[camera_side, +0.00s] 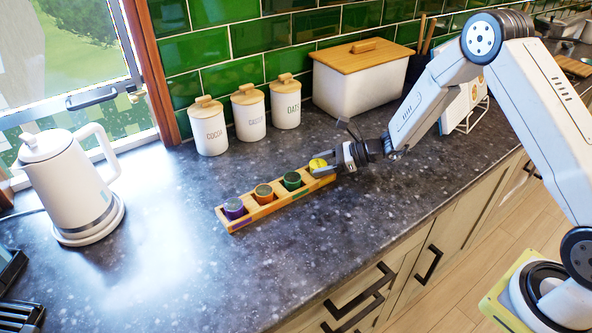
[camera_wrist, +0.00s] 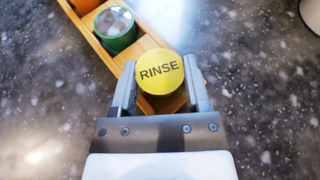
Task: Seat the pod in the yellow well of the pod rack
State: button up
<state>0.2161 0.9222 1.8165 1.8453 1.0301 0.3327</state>
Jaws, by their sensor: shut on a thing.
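The wooden pod rack (camera_side: 262,211) lies on the dark speckled counter and holds a purple, an orange and a green pod in a row. A yellow pod (camera_side: 318,164) is at the rack's right end. In the wrist view the yellow pod (camera_wrist: 160,72) shows its round top, marked RINSE. My gripper (camera_side: 322,170) is shut on the yellow pod, with one finger on each side of it. It is over the end well of the rack (camera_wrist: 148,43). The well's inside is hidden by the pod, so I cannot tell how deep it sits.
The green pod (camera_wrist: 115,28) stands in the neighbouring well. Three white canisters (camera_side: 248,112) and a white bread bin (camera_side: 358,80) stand behind, against the green tiles. A white kettle (camera_side: 68,180) is at left. The counter in front of the rack is clear.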

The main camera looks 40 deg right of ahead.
jog(key=shift+f, duration=0.15)
jog(key=o, duration=1.2)
jog(key=v, duration=1.2)
jog(key=shift+a, duration=0.1)
